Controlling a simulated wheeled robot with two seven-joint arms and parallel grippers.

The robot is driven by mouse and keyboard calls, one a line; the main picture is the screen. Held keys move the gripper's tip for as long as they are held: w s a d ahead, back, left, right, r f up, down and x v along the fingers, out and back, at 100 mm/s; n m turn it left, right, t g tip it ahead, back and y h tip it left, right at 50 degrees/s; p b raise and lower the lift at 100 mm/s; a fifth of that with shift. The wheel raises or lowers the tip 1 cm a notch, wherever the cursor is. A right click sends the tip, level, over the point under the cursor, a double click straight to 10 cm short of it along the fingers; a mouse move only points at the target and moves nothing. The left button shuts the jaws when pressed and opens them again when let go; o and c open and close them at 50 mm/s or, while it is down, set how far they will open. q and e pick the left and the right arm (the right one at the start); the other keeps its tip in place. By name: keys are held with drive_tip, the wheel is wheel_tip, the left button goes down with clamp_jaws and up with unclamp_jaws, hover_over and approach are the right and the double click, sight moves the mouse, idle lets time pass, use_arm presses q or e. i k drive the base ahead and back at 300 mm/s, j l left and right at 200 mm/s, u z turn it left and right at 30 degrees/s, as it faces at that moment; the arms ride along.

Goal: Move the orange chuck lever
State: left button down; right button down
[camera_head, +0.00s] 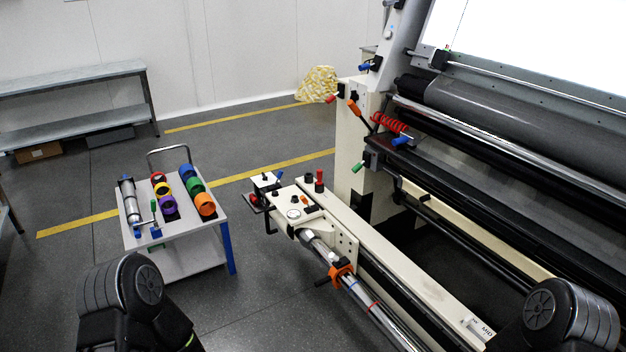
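Several orange parts show on the cream machine (430,284). An orange collar with a black handle (341,272) sits around the silver shaft at the machine's front arm. An orange-tipped lever (356,108) stands out at a slant from the upright cream column. A small orange part (306,201) lies on the panel at the arm's end. I cannot tell for sure which one is the chuck lever. Black links of my arms show at the bottom left and bottom right, well apart from these parts. Neither gripper is in view.
A white cart (180,240) with coloured rolls and a silver cylinder (130,200) stands left of the machine. A grey bench (75,80) is at the back left. Large rollers (490,100) and a bright backlit panel fill the right. Some floor between cart and machine is clear.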

sight(303, 198)
drive_tip(key=i+j+z, duration=0.25)
drive_tip(key=i+j, duration=0.4)
drive_tip(key=i, duration=0.35)
drive_tip(key=i+j+z, duration=0.2)
drive_tip(key=i+j, duration=0.6)
drive_tip(key=i, duration=0.2)
